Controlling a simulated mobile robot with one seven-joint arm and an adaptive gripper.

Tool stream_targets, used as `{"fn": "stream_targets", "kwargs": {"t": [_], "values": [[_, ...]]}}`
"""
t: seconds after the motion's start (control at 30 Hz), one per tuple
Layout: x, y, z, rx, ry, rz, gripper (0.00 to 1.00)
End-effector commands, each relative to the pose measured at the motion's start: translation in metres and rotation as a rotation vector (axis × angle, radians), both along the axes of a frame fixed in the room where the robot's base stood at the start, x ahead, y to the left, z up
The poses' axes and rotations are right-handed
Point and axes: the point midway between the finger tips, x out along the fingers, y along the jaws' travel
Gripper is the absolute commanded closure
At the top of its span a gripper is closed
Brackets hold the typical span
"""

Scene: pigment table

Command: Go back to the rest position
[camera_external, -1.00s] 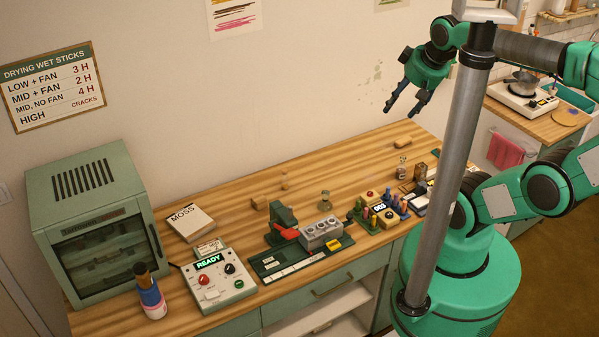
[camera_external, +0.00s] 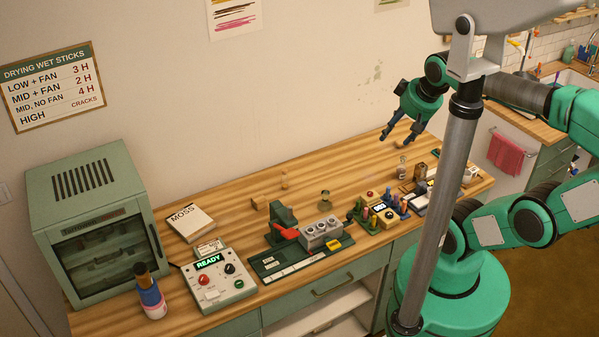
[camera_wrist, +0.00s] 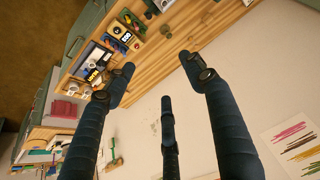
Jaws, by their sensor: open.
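My gripper (camera_external: 399,133) hangs above the far right part of the wooden worktop (camera_external: 230,260), in front of the wall. Its dark fingers are spread and point down and to the left, with nothing between them. The wrist view shows the open fingers (camera_wrist: 165,80) with the worktop edge and the wall behind them. My green arm reaches in from the right in the external view.
A green oven (camera_external: 95,225), a control box (camera_external: 220,281) reading READY, a MOSS book (camera_external: 190,222) and a press station (camera_external: 305,245) stand on the worktop. Small bottles and coloured pegs stand toward the right. A pink towel (camera_external: 505,152) hangs beyond.

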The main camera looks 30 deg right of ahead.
Motion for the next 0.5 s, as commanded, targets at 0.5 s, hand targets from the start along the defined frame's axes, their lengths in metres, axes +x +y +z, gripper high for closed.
{"fn": "stream_targets", "kwargs": {"t": [0.5], "values": [[0.000,0.000,-0.086,0.000,0.000,0.000,0.46]]}}
